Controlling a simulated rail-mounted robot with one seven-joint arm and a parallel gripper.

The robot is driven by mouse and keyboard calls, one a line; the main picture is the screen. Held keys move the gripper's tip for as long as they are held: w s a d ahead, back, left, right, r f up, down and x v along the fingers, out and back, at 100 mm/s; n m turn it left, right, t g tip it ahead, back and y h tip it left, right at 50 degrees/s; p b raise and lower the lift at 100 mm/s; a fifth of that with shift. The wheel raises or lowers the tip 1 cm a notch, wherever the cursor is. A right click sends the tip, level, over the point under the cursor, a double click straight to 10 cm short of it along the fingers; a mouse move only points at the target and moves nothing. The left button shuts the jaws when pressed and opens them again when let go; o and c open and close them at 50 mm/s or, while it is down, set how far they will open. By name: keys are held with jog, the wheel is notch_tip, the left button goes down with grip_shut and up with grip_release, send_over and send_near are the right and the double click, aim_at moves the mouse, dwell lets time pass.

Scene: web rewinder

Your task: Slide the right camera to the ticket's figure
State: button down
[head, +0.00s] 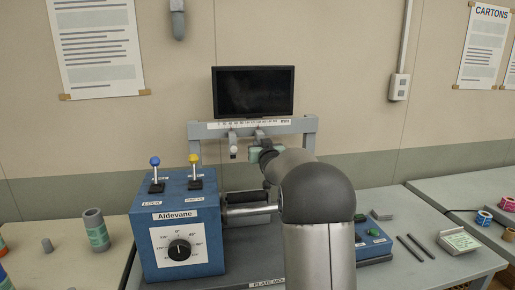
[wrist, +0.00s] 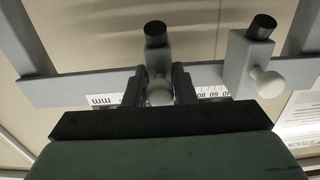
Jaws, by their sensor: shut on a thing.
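A grey gantry beam (head: 306,128) with a white millimetre scale (head: 212,125) carries two cameras. The left camera (head: 233,148) hangs free; it also shows at the right of the wrist view (wrist: 246,62), with a pale round knob. My gripper (head: 258,152) is at the right camera (head: 260,134), mostly hidden behind my arm in the head view. In the wrist view my gripper (wrist: 160,88) has its fingers on either side of the pale knob of the right camera (wrist: 157,55), shut on it. The scale figures there are upside down and partly covered, so the camera's reading cannot be told.
A dark monitor (head: 253,92) is above the beam. A blue Aldevane box (head: 180,235) with a dial and two levers stands at left front. Rods and rolls lie nearby.

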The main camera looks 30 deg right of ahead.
jog(key=c, duration=1.3)
grip_release()
jog(key=shift+s+d, duration=0.1)
jog(key=shift+d, duration=0.05)
jog(key=shift+s, duration=0.1)
jog(key=b+v, duration=0.3)
jog(key=v, duration=1.4)
jog(key=shift+s, duration=0.1)
jog(key=s+a+f+n+g+y+p, duration=0.1)
jog(key=s+a+f+g+y+p, duration=0.1)
jog(key=s+a+f+g, duration=0.5)
jog(key=s+a+f+g+y+p, duration=0.1)
jog(key=s+a+f+g+p, duration=0.3)
jog(key=a, duration=0.5)
jog(key=s+a+f+n+g, duration=0.1)
jog(key=s+a+f+g, duration=0.1)
jog(key=s, duration=0.4)
jog(key=s+a+f+n+g+y, duration=0.1)
jog(key=s+a+f+g, duration=0.1)
jog(key=s+a, duration=0.2)
jog(key=s+a+f+g+y+p, duration=0.1)
jog(key=s+a+f, duration=0.1)
jog(key=s, duration=0.7)
jog(key=shift+s+a+n+g, duration=0.2)
jog(key=shift+a+n+g, duration=0.2)
jog(key=shift+a, duration=0.15)
